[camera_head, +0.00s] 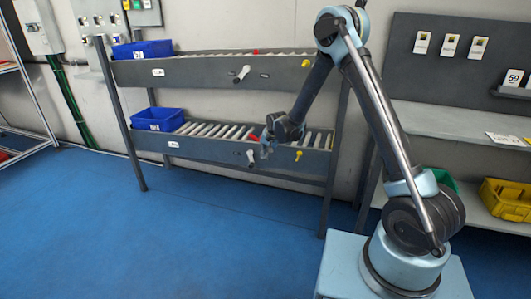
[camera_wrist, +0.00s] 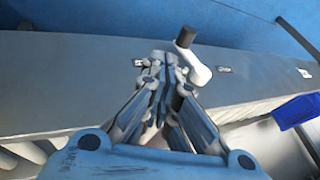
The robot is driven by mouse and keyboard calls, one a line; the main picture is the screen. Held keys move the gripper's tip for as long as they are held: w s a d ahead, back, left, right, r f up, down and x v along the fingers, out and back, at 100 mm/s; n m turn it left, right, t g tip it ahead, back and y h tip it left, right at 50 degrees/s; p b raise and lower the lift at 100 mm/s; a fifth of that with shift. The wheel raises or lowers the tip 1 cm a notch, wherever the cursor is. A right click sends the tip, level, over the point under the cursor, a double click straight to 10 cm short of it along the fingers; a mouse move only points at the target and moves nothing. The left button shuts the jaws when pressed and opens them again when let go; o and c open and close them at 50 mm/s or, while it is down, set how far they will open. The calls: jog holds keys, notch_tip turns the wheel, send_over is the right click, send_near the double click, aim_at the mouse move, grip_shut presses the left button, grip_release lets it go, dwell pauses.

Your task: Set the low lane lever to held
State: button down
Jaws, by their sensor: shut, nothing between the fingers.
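The low lane lever (camera_head: 250,157) is a small white arm on the front rail of the lower lane. In the wrist view the lever (camera_wrist: 198,70) shows a white arm with a dark round grip at its end, tilted up and to the left. My gripper (camera_head: 265,149) is at the lower lane's front, just right of the lever in the head view. In the wrist view my gripper (camera_wrist: 159,62) is shut and empty, with its fingertips close beside the lever. I cannot tell whether they touch it. Small labels (camera_wrist: 224,70) sit on the rail near the lever.
The lower lane (camera_head: 205,150) has rollers and a blue bin (camera_head: 158,119) at its left. The upper lane (camera_head: 200,71) above has its own white lever (camera_head: 242,73) and a blue bin (camera_head: 142,49). A yellow knob (camera_head: 298,155) sits right of my gripper. The blue floor in front is clear.

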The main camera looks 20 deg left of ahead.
send_near(255, 164)
notch_tip(255, 164, down, 2)
jog(key=d, duration=0.2)
jog(key=a+f, duration=0.1)
jog(key=w+a+f, duration=0.1)
jog(key=shift+w+a, duration=0.1)
jog(key=shift+a, duration=0.2)
jog(key=shift+a+f, duration=0.35)
jog(key=shift+a, duration=0.2)
jog(key=shift+a, duration=0.1)
